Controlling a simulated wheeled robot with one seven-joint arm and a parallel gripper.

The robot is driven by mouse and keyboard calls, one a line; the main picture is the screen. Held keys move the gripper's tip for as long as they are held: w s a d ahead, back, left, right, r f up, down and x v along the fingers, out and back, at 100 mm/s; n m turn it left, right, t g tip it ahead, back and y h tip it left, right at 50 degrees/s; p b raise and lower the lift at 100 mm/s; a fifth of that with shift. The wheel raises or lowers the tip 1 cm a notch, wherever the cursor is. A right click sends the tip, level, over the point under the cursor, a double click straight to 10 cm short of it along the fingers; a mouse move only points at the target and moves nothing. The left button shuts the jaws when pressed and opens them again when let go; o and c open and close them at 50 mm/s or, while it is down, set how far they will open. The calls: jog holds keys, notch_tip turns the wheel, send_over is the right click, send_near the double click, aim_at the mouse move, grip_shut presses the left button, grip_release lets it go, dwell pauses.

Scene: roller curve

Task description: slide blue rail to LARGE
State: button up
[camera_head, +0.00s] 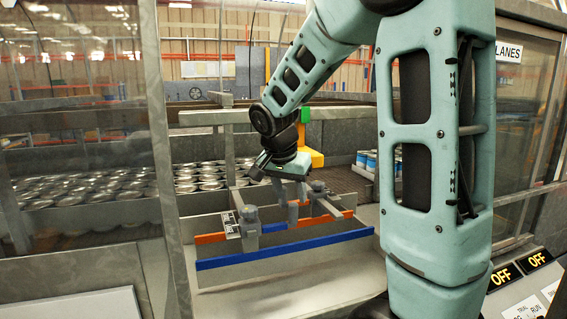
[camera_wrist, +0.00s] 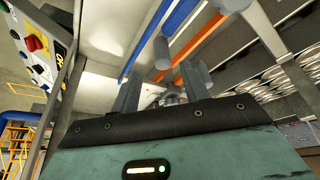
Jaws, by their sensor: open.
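The blue rail (camera_head: 285,249) runs across the front of the lane, with the orange rail (camera_head: 215,237) behind it. In the wrist view the blue rail (camera_wrist: 160,30) and orange rail (camera_wrist: 192,44) run diagonally above my gripper. A grey clamp post (camera_head: 250,224) stands at the left by a small black-and-white label plate (camera_head: 232,225); a second grey post (camera_head: 318,190) stands to the right. My gripper (camera_head: 291,200) points down between these posts, above and behind the blue rail. Its fingers (camera_wrist: 165,78) are apart; a grey post (camera_wrist: 162,50) shows beyond them. I cannot read the label.
Rows of cans (camera_head: 85,187) fill the conveyor behind and left. Blue cans (camera_head: 368,160) stand at the back right. A metal frame post (camera_head: 160,130) and clear panels flank the opening. A control panel with OFF signs (camera_head: 538,259) is at the lower right.

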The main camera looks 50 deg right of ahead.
jog(key=w+b+v, duration=0.1)
jog(key=v, duration=1)
jog(key=shift+s, duration=0.5)
jog(key=shift+a+f, duration=0.1)
jog(key=s+a+f+n+t+y, duration=0.1)
jog(key=a+f+n+y, duration=0.1)
jog(key=a+f+n, duration=0.75)
jog(key=s+a+f+n+t+y, duration=0.15)
jog(key=a+f+n, duration=0.45)
jog(key=f, duration=0.7)
jog(key=s+a+r+n+g, duration=0.1)
jog(key=s+a+n, duration=0.3)
jog(key=a, duration=0.5)
jog(key=s+a+n+g+y, duration=0.1)
jog(key=s+a+n+g, duration=0.1)
jog(key=s+a, duration=0.7)
jog(key=shift+s+a+r+n, duration=0.3)
jog(key=shift+a+r+n, duration=0.15)
jog(key=shift+n, duration=0.4)
jog(key=shift+d+g, duration=0.1)
jog(key=shift+g, duration=0.15)
